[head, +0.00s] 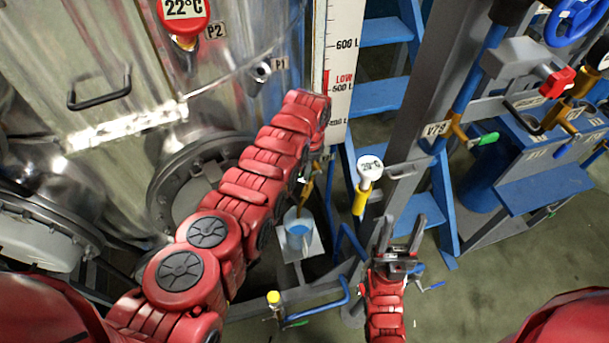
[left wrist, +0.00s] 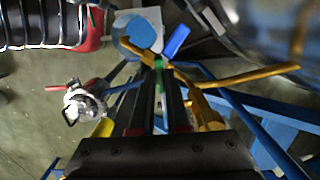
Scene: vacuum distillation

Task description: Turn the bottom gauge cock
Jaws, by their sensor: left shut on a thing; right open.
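The tall white level gauge (head: 341,60) with black marks and a red LOW band stands right of the steel vessel. Its lower end is partly hidden behind my left arm in the head view. In the left wrist view, my left gripper (left wrist: 160,75) is shut on a narrow green handle (left wrist: 158,65), which appears to be the bottom gauge cock. A yellow pipe (left wrist: 245,74) runs right from beside it. My left fingers are largely hidden in the head view. My right gripper (head: 400,235) is open and empty, low in front of a grey post.
A blue bucket (head: 298,224) stands below the gauge. A white dial on a yellow stem (head: 368,172) is just above my right gripper. Valve V79 (head: 450,128) and blue stairs (head: 385,75) are to the right. Open floor lies at lower right.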

